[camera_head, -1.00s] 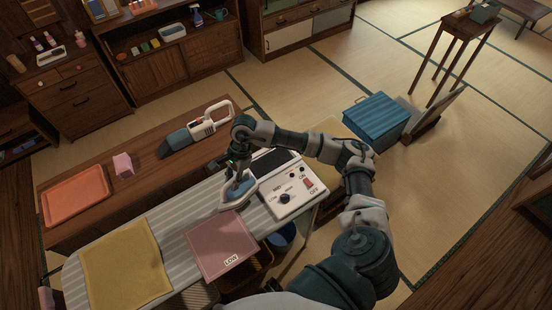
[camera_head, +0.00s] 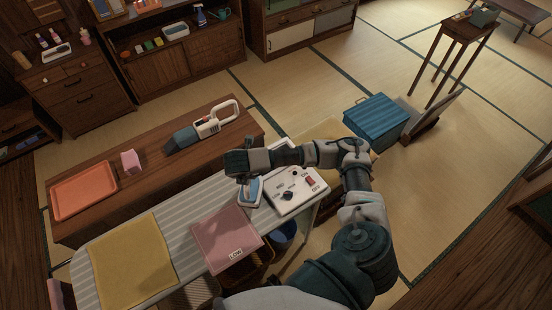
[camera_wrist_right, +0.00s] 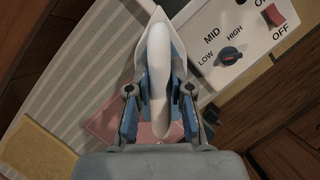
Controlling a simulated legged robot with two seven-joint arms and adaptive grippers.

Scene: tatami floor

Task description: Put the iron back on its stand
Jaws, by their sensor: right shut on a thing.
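The iron, white and blue, is seen from above in the right wrist view (camera_wrist_right: 158,65), its pointed tip toward the top. My right gripper (camera_wrist_right: 160,98) is shut on its white handle, one finger on each side. In the head view the iron (camera_head: 250,192) shows partly below my forearm, at the right end of the striped ironing board (camera_head: 195,203), beside the white control panel (camera_head: 299,190). Whether it touches the board I cannot tell. The stand's dark plate behind the panel is largely hidden by my arm. My left gripper is not in view.
A pink cloth marked LOW (camera_head: 225,238) and a yellow cloth (camera_head: 132,262) lie on the board. The low wooden table (camera_head: 150,175) behind holds an orange tray (camera_head: 84,190), a pink block (camera_head: 131,162) and a handheld vacuum (camera_head: 205,127). A blue box (camera_head: 376,120) stands right.

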